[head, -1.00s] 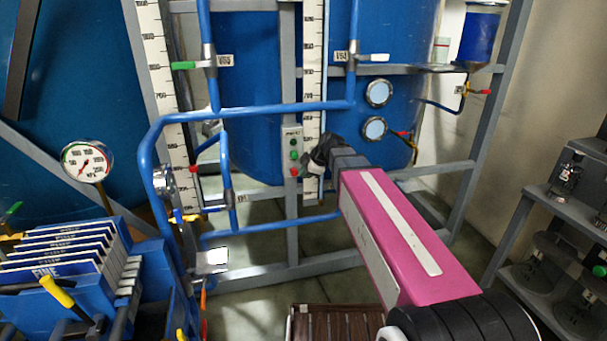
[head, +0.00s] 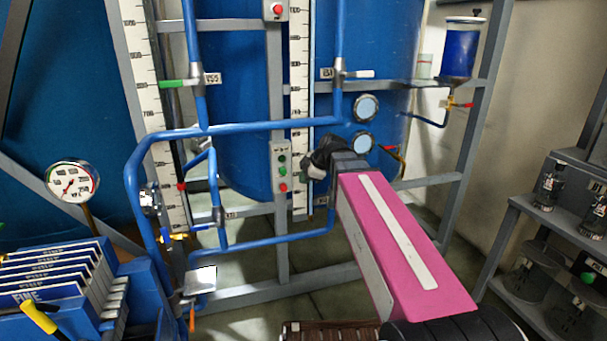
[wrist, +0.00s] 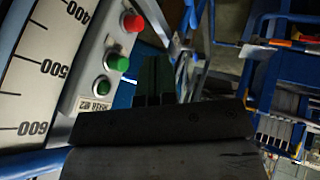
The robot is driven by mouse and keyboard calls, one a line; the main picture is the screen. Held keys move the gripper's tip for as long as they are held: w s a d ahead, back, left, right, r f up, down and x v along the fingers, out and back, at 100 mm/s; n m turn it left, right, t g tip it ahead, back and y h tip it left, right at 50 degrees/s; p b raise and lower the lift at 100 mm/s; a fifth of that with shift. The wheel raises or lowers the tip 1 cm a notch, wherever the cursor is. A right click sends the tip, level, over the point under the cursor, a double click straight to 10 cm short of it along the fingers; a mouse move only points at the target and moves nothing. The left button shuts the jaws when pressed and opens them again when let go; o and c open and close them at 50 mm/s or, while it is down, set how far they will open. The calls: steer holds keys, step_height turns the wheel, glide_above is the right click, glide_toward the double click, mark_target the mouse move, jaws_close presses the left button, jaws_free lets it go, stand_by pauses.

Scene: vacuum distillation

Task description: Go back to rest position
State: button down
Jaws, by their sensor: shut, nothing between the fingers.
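My gripper (head: 316,163) is at the end of my pink arm, in front of the blue tank and the pipe frame in the head view. It is dark and small there, just right of a grey button box (head: 283,169) with green and red buttons. In the wrist view my gripper (wrist: 152,75) shows its dark fingers together, with nothing between them. The button box (wrist: 112,65) is close by at the left in that view. Whether the fingers touch anything behind them cannot be told.
Blue pipes (head: 270,126) with valves run across the frame. A pressure gauge (head: 73,182) and a blue rack of binders (head: 55,275) stand at the left. A grey shelf with glassware (head: 560,215) stands at the right. A white scale strip (wrist: 45,60) is beside the box.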

steer(key=s+d+f+m+g+h, duration=0.1)
steer(key=s+d+f+m, duration=0.3)
steer(key=f, duration=0.4)
steer(key=s+d+f+m+g+h, duration=0.1)
steer(key=s+d+f+m+h, duration=0.2)
steer(key=s+d+f+m, duration=0.2)
steer(key=s+d+f+m+g+h, duration=0.1)
steer(key=s+d+f+m+g, duration=0.1)
steer(key=s+d+f+m, duration=0.2)
steer(key=d+f+m, duration=0.3)
steer(key=f+m, duration=0.3)
steer(key=f, duration=0.2)
steer(key=shift+s+d+f+m+h, duration=0.3)
steer(key=shift+s+f+m+h, duration=0.05)
steer(key=shift+f+m+h, duration=0.05)
